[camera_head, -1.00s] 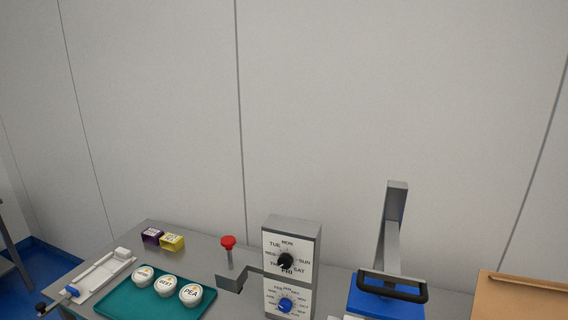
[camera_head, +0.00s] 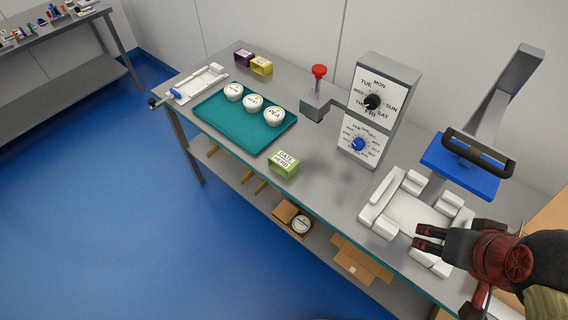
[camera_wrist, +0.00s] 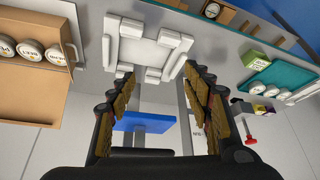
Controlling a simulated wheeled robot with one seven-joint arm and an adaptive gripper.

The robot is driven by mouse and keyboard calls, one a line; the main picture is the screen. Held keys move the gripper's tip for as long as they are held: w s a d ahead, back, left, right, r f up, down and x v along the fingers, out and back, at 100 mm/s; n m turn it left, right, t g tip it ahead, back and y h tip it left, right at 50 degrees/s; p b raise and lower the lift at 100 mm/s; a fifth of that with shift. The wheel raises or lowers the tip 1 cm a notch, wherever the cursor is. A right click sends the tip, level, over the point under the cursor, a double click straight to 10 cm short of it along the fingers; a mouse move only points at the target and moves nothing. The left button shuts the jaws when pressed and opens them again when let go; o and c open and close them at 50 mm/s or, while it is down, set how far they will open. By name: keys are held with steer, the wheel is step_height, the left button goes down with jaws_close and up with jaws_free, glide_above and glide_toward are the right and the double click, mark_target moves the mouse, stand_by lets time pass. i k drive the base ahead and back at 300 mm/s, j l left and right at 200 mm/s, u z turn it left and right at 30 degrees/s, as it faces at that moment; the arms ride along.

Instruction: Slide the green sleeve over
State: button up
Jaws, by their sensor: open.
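The green sleeve (camera_head: 284,163), a small box shape with a white label reading DATE HERB, sits near the front edge of the steel table, right of the teal tray (camera_head: 222,131). It also shows at the right of the wrist view (camera_wrist: 254,57). Three white lidded tubs stand on the tray, among them the PEA tub (camera_head: 274,115). My gripper (camera_head: 428,238) is over the white fixture (camera_head: 377,201) at the table's right, well apart from the sleeve. In the wrist view its fingers (camera_wrist: 160,78) are spread and empty, with the fixture beyond them.
A purple sleeve (camera_head: 243,57) and a yellow sleeve (camera_head: 262,65) stand at the back left. The dial box (camera_head: 382,110) and red-knobbed stamp (camera_head: 319,78) stand behind the green sleeve. A blue press plate (camera_head: 458,172) overhangs behind the fixture. Boxes lie on the lower shelf.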

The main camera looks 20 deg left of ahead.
mark_target(285, 164)
steer(key=i+j+u, duration=0.1)
steer(key=u, duration=1.4)
steer(key=i+j+u, duration=0.15)
steer(key=i, duration=0.35)
